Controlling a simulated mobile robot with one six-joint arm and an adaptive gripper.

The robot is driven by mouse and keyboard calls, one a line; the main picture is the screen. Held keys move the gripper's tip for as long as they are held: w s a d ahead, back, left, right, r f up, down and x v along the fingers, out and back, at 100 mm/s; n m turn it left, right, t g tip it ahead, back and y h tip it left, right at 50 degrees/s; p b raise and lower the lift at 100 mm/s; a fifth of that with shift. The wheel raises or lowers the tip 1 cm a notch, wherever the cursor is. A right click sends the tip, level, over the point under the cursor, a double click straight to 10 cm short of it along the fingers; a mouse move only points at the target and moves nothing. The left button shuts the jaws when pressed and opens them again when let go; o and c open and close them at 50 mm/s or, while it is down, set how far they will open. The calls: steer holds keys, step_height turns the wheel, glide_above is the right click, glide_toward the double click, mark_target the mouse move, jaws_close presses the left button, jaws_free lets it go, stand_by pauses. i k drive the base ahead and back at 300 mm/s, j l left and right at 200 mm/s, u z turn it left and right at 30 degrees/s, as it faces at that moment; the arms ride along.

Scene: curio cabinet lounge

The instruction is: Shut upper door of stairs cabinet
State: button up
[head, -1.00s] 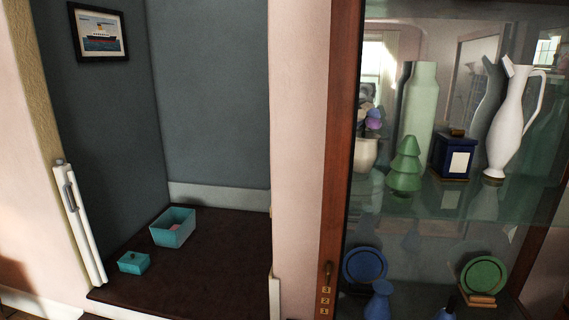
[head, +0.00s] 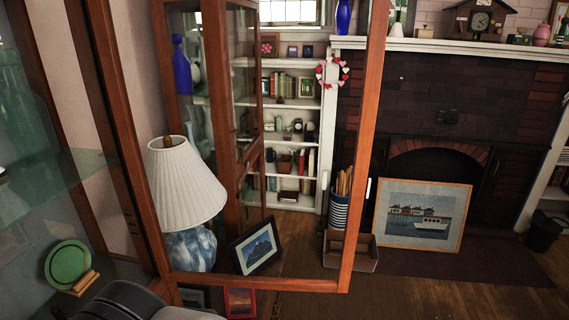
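The upper door (head: 363,150) of the cabinet is a wood-framed glass door. It stands swung open across the middle of the head view, and the room shows through its pane. A small pale handle (head: 368,189) seems to sit on its outer upright. The cabinet (head: 117,130) is at the left, with its glass shelf and a green plate (head: 68,264) inside. A dark rounded part of my arm shows at the bottom left, near the door's lower hinge-side corner. My gripper's fingers are not in view.
Through the glass show a lamp (head: 184,185), a framed picture (head: 256,246) and another glass cabinet (head: 215,90). A fireplace (head: 450,140) with a boat picture (head: 423,215) stands at the back right. Open wooden floor (head: 470,295) lies at the lower right.

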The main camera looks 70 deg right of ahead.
mark_target(379, 12)
steer(key=z, duration=2.35)
steer(key=i+l+z, duration=0.1)
steer(key=z, duration=0.35)
steer(key=i+l+z, duration=0.1)
steer(key=l+z, duration=0.15)
steer(key=z, duration=0.2)
steer(key=i+l+z, duration=0.1)
steer(key=z, duration=0.35)
steer(key=i+z, duration=0.2)
steer(key=z, duration=0.3)
steer(key=i+j+u, duration=0.2)
steer(key=u, duration=0.2)
steer(key=i+u, duration=0.8)
steer(key=i+l+u, duration=0.15)
steer(key=i+u, duration=0.15)
steer(key=u, duration=0.15)
steer(key=i+l+u, duration=0.25)
steer(key=u, duration=0.15)
steer(key=i+u, duration=0.1)
steer(key=u, duration=0.9)
steer(key=i+l+u, duration=0.1)
steer(key=u, duration=0.4)
steer(key=l+u, duration=0.1)
steer(key=u, duration=1.75)
steer(key=l, duration=0.05)
